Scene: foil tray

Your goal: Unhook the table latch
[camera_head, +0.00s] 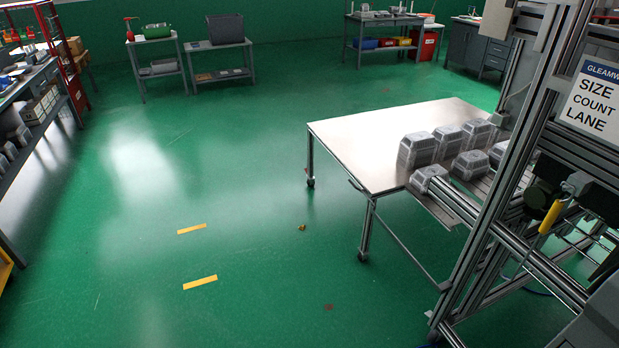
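A steel-topped table (352,147) on castors stands right of the middle, its right side against an aluminium-framed machine (483,243). A yellow-handled lever (550,217) hangs at a slant on the machine's frame at the right; it looks like a latch. A metal fitting (576,183) is just above it. I cannot tell from here whether it is hooked to the table. Neither of my grippers is in view.
Several foil trays (418,149) sit on the table's right part. A "SIZE COUNT LANE" sign (596,103) is on the machine. Shelving (30,110) lines the left, and benches (220,55) stand at the back. The green floor is mostly clear at left and centre.

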